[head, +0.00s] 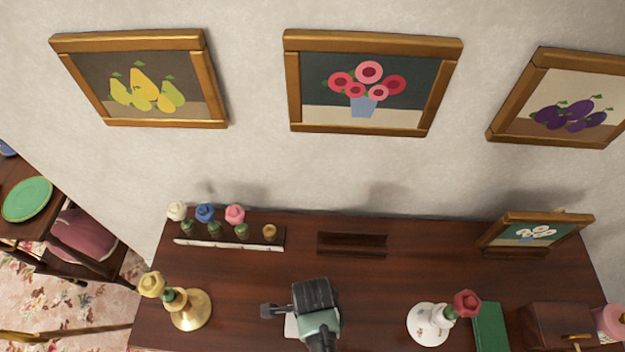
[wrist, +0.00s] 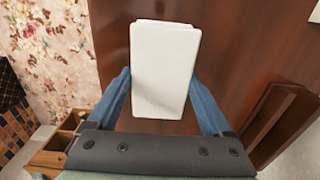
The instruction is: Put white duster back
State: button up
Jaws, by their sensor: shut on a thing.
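A plain white block, which I take to be the white duster (wrist: 165,70), sits between the two blue fingers of my gripper (wrist: 162,92) in the wrist view. The fingers press on its sides, and their inner faces are partly hidden by it. A dark wooden holder (head: 352,243) with a long slot lies behind my gripper, near the wall, and looks empty.
A white floral vase (head: 430,322), green book (head: 490,328), wooden box (head: 556,325) and small framed picture (head: 537,232) are at right. The top's middle is clear.

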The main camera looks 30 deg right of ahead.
jog(key=o, duration=1)
jog(key=shift+f, duration=0.1)
notch_tip(320, 180, up, 12)
jog(key=shift+r, duration=0.1)
jog(key=shift+w, duration=0.1)
